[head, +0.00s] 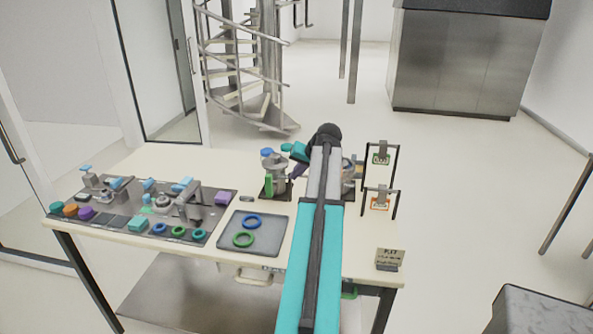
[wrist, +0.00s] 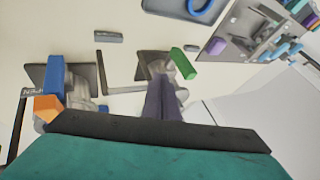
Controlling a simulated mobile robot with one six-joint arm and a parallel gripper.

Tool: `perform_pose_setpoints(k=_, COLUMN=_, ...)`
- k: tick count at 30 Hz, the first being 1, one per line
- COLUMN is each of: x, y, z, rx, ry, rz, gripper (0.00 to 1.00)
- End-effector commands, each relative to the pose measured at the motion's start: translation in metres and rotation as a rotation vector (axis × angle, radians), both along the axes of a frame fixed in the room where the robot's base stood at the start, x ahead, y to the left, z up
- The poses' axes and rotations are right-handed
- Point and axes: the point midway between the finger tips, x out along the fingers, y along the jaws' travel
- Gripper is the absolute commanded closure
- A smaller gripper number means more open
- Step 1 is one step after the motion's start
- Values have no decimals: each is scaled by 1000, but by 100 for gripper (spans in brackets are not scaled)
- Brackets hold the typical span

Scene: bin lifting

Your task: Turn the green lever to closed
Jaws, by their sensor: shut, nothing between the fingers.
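The green lever (head: 268,185) is a short green bar on the left valve (head: 279,168) near the table's far edge. In the head view it hangs upright on the valve's front left side. In the wrist view the green lever (wrist: 183,63) lies tilted, just beyond and right of my fingertips. My gripper (head: 297,171) is beside the valve's right side, partly hidden by my arm. In the wrist view my gripper's dark fingers (wrist: 162,80) are together and empty, overlapping the valve body. They look apart from the lever, though contact with the valve cannot be told.
A second valve, mostly behind my arm, shows a blue handle (wrist: 55,75) and an orange part (wrist: 47,108) in the wrist view. A grey tray (head: 266,219) with blue and green rings lies left. Framed hanging tags (head: 381,158) stand right.

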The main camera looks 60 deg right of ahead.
Motion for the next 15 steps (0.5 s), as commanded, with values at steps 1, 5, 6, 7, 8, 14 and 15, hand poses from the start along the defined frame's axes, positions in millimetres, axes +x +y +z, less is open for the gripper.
perform_pose_setpoints(k=1, x=4, y=-1, z=-3, rx=2, ry=1, rz=1, gripper=100)
perform_pose_setpoints(k=5, x=13, y=-4, z=-15, rx=1, ry=1, rz=2, gripper=100)
perform_pose_setpoints(k=6, x=16, y=-5, z=-19, rx=2, ry=1, rz=3, gripper=100)
perform_pose_setpoints(k=7, x=17, y=-6, z=-21, rx=2, ry=1, rz=3, gripper=100)
perform_pose_setpoints(k=8, x=19, y=-7, z=-24, rx=2, ry=1, rz=3, gripper=100)
perform_pose_setpoints(k=14, x=32, y=-12, z=-42, rx=1, ry=0, rz=2, gripper=100)
perform_pose_setpoints(k=15, x=35, y=-13, z=-46, rx=1, ry=1, rz=3, gripper=100)
